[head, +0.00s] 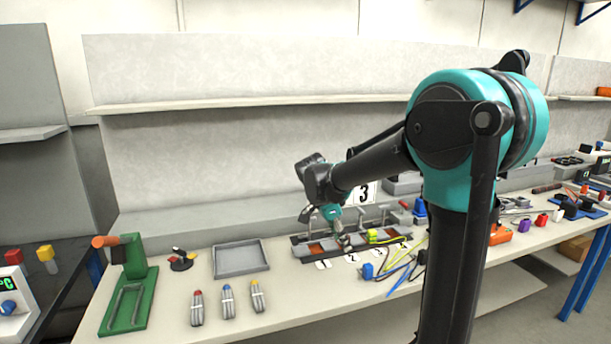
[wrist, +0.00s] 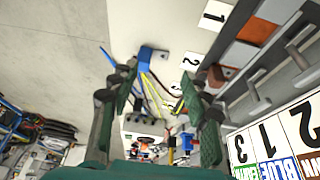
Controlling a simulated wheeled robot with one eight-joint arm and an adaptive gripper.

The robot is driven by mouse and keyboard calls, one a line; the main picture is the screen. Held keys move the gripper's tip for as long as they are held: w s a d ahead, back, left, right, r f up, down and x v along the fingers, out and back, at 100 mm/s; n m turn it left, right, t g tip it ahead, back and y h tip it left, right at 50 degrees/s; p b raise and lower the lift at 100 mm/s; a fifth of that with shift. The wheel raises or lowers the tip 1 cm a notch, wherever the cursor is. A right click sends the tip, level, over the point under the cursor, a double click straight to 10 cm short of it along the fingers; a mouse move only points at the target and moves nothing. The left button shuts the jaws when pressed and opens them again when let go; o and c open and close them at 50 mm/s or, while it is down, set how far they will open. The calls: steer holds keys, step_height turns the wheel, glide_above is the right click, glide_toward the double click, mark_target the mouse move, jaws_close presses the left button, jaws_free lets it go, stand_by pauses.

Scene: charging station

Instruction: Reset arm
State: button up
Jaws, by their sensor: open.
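My arm, teal and black, reaches from the right across the bench in the head view. My gripper (head: 340,236) hangs low at the charging station (head: 300,251), in front of its slots. In the wrist view my gripper (wrist: 158,88) has its two dark green fingers spread apart with nothing between them. The station's slots and grey handles (wrist: 300,62) lie to the right of the fingers. A brown-orange block (wrist: 222,76) shows close to the right finger; I cannot tell whether they touch. The arm hides part of the bench.
A blue connector (head: 368,271) with loose cables lies in front of the station. A grey tray (head: 240,273), three small capped cylinders (head: 228,303) and a green stand (head: 130,303) are on the left. A shelf (head: 260,102) runs above the bench.

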steer(key=s+d+f+n+t+y, duration=0.1)
steer(key=s+d+f+n, duration=0.3)
steer(key=s, duration=0.6)
steer(key=s+d+f+n+t+y, duration=0.1)
steer(key=s+d+f+n+y, duration=0.2)
steer(key=s+f+n, duration=0.6)
steer(key=shift+s+d+n+t, duration=0.4)
steer(key=shift+s+d+n, duration=0.3)
steer(key=shift+s, duration=0.35)
steer(key=shift+c, duration=0.6)
